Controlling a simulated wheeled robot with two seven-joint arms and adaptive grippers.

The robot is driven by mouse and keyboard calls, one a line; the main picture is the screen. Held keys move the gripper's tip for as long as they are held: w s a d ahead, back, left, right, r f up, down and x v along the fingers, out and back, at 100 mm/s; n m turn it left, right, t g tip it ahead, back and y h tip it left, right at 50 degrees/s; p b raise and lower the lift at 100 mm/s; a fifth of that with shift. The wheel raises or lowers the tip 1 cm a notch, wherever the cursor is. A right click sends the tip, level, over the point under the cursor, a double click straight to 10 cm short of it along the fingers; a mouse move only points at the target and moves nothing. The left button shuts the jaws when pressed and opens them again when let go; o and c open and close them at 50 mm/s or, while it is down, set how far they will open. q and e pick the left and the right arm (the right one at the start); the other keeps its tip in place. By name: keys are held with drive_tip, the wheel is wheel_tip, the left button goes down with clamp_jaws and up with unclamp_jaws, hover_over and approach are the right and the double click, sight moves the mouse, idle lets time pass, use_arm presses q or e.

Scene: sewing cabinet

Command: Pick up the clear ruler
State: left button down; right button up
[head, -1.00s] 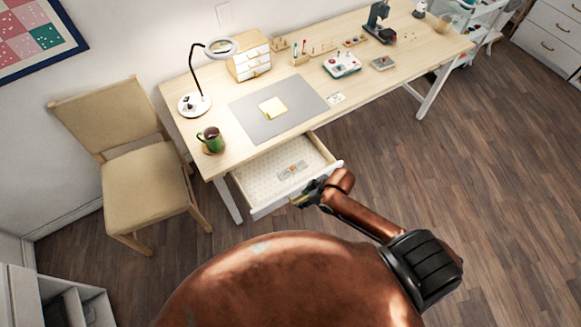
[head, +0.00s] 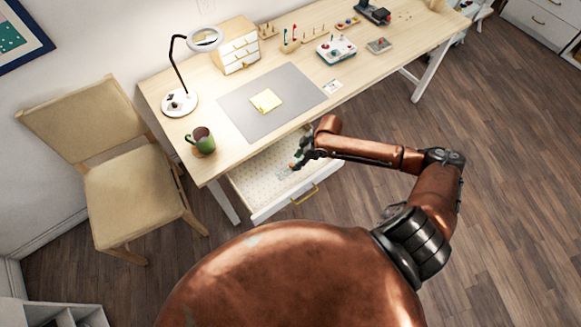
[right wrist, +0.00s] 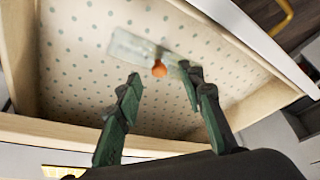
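The clear ruler (right wrist: 130,46) is a pale see-through strip lying in the open desk drawer (right wrist: 60,128), on its dotted lining. A small orange thing (right wrist: 159,68) is at the ruler, between my fingertips in the picture; I cannot tell what it is. In the head view the ruler (head: 283,171) is faint and partly hidden by my right gripper (head: 297,164). The right gripper reaches in over the drawer. In the right wrist view its two green fingers (right wrist: 162,75) are apart, with nothing gripped. My left gripper is out of view.
The drawer front with its brass handle (head: 305,195) and the wooden side walls stand around the ruler. The desk (head: 215,165) bears a green mug (head: 201,141), a lamp (head: 180,102) and a grey mat (head: 245,118). A beige chair (head: 130,195) stands at left.

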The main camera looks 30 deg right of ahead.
sight(292, 164)
drive_tip(key=x, duration=0.4)
drive_tip(key=shift+w+a+b, duration=0.1)
drive_tip(key=shift+w+b, duration=0.2)
drive_tip(key=shift+b, duration=0.05)
clamp_jaws()
